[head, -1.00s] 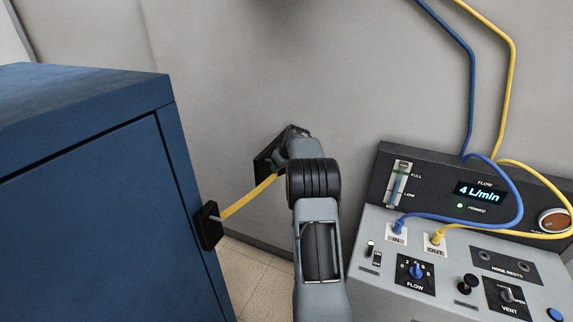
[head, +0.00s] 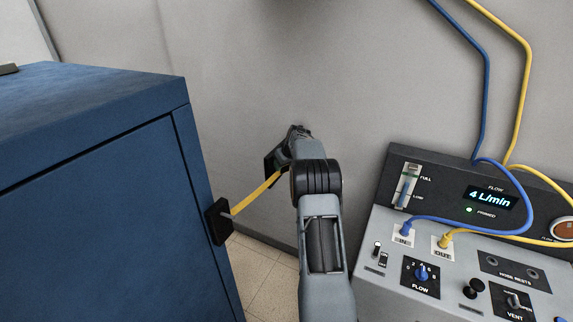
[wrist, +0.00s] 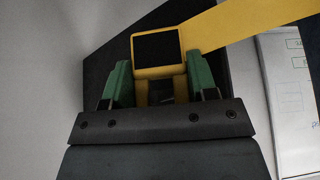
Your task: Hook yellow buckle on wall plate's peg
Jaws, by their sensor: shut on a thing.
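The yellow buckle (wrist: 158,72) is a square frame with a dark opening, held between the green finger pads of my gripper (wrist: 159,88) in the wrist view. My gripper (head: 296,134) is shut on it, in front of the wall in the head view. A yellow strap (head: 256,191) runs from the buckle to a black bracket on the blue cabinet. The black wall plate (head: 271,166) shows partly behind my gripper, and as a dark area (wrist: 101,68) behind the buckle. I cannot see the peg, nor tell whether the buckle touches the plate.
The blue cabinet (head: 95,210) stands close on the left, with its black bracket (head: 217,221) at the edge. A grey flow console (head: 440,235) with blue and yellow hoses stands on the right. Tiled floor (head: 262,280) shows between them.

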